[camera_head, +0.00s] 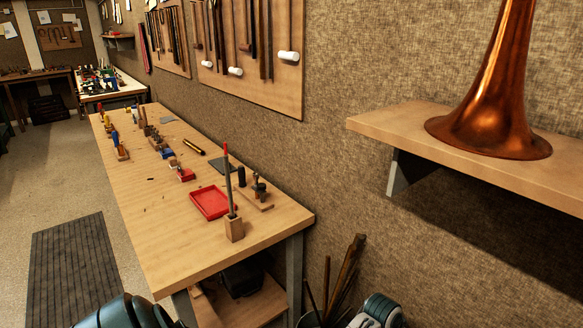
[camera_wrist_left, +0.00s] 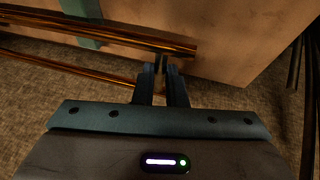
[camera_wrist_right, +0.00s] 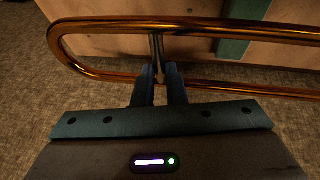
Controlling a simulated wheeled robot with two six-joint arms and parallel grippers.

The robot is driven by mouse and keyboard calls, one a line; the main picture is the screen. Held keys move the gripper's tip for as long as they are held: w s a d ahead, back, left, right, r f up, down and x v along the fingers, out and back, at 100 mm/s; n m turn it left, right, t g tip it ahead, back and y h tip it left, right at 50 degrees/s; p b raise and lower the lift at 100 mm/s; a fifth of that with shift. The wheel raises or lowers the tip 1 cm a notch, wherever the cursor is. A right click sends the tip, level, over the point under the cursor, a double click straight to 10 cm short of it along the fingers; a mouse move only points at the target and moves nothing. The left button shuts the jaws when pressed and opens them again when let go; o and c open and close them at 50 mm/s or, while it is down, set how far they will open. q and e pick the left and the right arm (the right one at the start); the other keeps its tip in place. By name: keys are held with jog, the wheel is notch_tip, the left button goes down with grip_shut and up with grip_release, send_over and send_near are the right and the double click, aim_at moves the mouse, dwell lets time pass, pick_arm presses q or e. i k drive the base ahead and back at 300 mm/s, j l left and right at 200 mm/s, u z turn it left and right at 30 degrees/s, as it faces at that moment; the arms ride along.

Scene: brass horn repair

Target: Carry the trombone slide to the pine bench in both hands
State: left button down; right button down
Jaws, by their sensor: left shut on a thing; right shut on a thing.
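The brass trombone slide shows in both wrist views, as long shiny tubes in the left wrist view (camera_wrist_left: 110,34) and with its U-shaped bend in the right wrist view (camera_wrist_right: 62,48). My left gripper (camera_wrist_left: 160,68) is shut on it near the tube ends; its fingers hide the exact grip point. My right gripper (camera_wrist_right: 158,72) is shut on the thin cross-brace between the two tubes, near the bend. The head view shows neither the slide nor the gripper tips. A pale wooden bench (camera_head: 150,235), which looks like pine, runs along the wall there.
On the bench are a red tray (camera_head: 211,203), a wooden block with an upright rod (camera_head: 234,228) and several small tools. A wall shelf (camera_head: 400,125) carries a copper bell (camera_head: 490,110). A dark mat (camera_head: 72,265) lies on the floor. The bench's near left top is clear.

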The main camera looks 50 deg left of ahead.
aim_at(151, 205)
jog(key=z, duration=0.8)
jog(key=k+j+z, duration=0.15)
jog(key=k+z, duration=0.2)
jog(key=k+j+z, duration=0.1)
jog(key=z, duration=0.25)
jog(key=k+z, duration=0.7)
jog(key=k, duration=0.3)
jog(key=k+l+z, duration=0.1)
jog(key=k+z, duration=0.25)
jog(key=k, duration=0.25)
jog(key=k+u, duration=0.1)
jog(key=k, duration=1.1)
jog(key=k+u, duration=0.15)
jog(key=k, duration=1)
jog(key=k+j+u, duration=0.1)
jog(key=k+u, duration=0.2)
jog(key=k+j+u, duration=0.15)
jog(key=k+u, duration=0.15)
jog(key=u, duration=1.7)
